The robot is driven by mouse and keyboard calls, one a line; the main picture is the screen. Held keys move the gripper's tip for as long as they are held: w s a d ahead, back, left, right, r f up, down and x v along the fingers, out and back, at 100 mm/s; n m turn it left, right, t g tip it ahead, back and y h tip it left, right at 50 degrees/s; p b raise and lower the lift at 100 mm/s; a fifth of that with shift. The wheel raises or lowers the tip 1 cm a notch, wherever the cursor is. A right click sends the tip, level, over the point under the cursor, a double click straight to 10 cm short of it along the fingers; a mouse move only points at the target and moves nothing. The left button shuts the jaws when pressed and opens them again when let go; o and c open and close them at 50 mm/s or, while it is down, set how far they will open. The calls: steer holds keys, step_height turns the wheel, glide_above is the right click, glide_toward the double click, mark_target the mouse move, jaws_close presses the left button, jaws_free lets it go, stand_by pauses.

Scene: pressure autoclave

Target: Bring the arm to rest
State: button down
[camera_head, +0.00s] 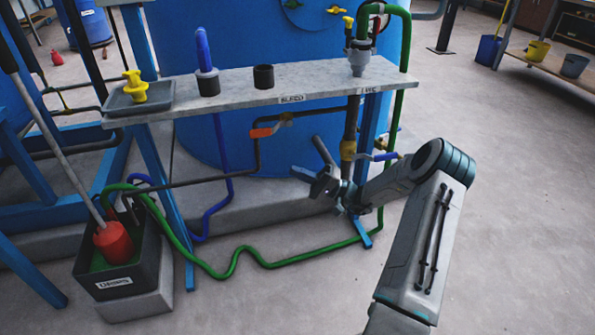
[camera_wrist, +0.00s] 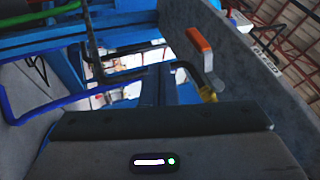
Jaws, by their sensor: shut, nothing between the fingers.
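My arm reaches up from the lower right in the head view, bent at a dark-ringed joint. My gripper (camera_head: 318,178) is at its far end, below the grey shelf and in front of the blue vessel (camera_head: 300,140). It is shut and holds nothing. An orange-handled valve (camera_head: 264,132) on a dark pipe is up and to the left of the gripper. The orange handle also shows in the wrist view (camera_wrist: 200,40). A blue-handled valve (camera_head: 384,156) is to the right, close to the wrist in the picture. The fingertips are not clear in the wrist view.
The grey shelf (camera_head: 225,97) carries a yellow fitting in a tray, a blue-handled plug and a black cup. A green hose (camera_head: 290,260) runs along the floor to a black bin (camera_head: 120,270) at lower left.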

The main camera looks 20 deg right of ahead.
steer(key=s+a+r+n+g+h+p, duration=0.2)
steer(key=s+a+r+g+h+p, duration=0.35)
steer(key=s+a+r+p, duration=0.35)
steer(key=s+a+r+n+g+h+p, duration=0.35)
steer(key=s+a+r+g+p, duration=0.35)
steer(key=r, duration=0.5)
steer(key=s+d+r+t+h+p, duration=0.2)
steer(key=s+r+h+p, duration=0.3)
steer(key=r, duration=0.7)
steer(key=s+d+r+t+h+p, duration=0.3)
steer(key=s+d+r+h+p, duration=0.2)
steer(key=s+r+p, duration=0.4)
step_height(320, 180, up, 4)
steer(key=h+p, duration=0.1)
steer(key=p, duration=0.4)
steer(key=shift+s+m, duration=0.3)
steer(key=shift+m, duration=0.05)
